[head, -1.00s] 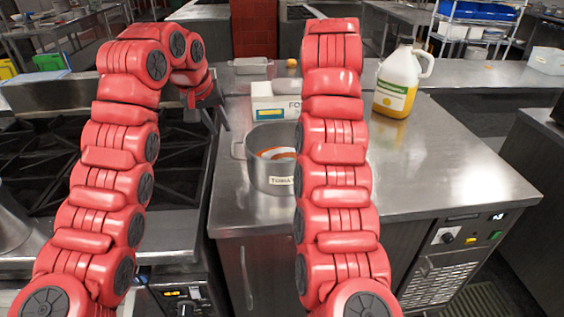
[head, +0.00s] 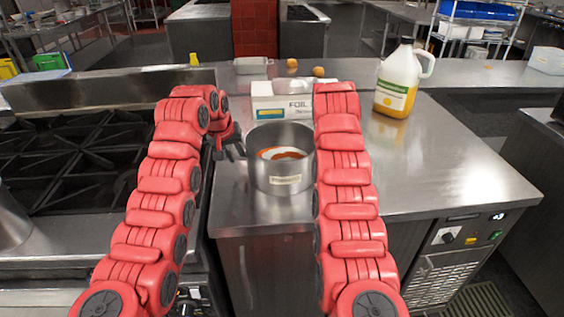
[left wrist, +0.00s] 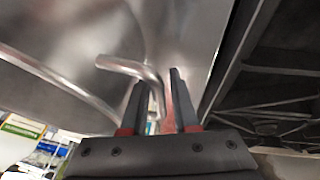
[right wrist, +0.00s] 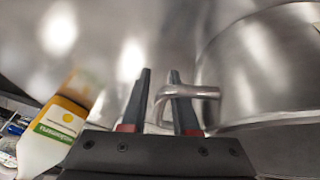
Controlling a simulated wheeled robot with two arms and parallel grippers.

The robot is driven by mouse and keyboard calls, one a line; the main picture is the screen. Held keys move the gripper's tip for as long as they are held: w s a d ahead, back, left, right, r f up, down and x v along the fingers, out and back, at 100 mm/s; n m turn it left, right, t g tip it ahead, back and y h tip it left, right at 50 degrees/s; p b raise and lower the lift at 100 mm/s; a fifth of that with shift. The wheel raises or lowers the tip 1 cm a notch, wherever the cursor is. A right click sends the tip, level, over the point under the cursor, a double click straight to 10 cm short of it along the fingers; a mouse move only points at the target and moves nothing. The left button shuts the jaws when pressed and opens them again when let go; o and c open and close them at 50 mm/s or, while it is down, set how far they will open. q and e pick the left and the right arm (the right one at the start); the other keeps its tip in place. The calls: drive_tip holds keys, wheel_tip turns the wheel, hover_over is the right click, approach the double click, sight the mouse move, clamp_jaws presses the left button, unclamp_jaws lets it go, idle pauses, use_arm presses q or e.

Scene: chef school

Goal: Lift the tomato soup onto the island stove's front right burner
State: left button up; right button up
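The tomato soup is in a steel pot (head: 283,180) with a label on its front, standing on the steel counter left of the middle in the head view. Orange-red soup with a pale patch shows inside. My left gripper (head: 238,150) is at the pot's left side. In the left wrist view its open fingers (left wrist: 157,85) have a bent pot handle (left wrist: 130,66) between them. My right gripper is hidden behind its arm in the head view. In the right wrist view its fingers (right wrist: 160,80) stand apart with the other handle (right wrist: 195,91) between them. The stove (head: 75,160) is at left.
A foil box (head: 285,92) stands just behind the pot. A jug of yellow liquid (head: 400,82) is at the back right. A steel tray (head: 252,66) lies behind. The counter (head: 430,165) right of my right arm is clear.

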use_arm(q)
clamp_jaws()
use_arm(e)
clamp_jaws()
idle(1.3)
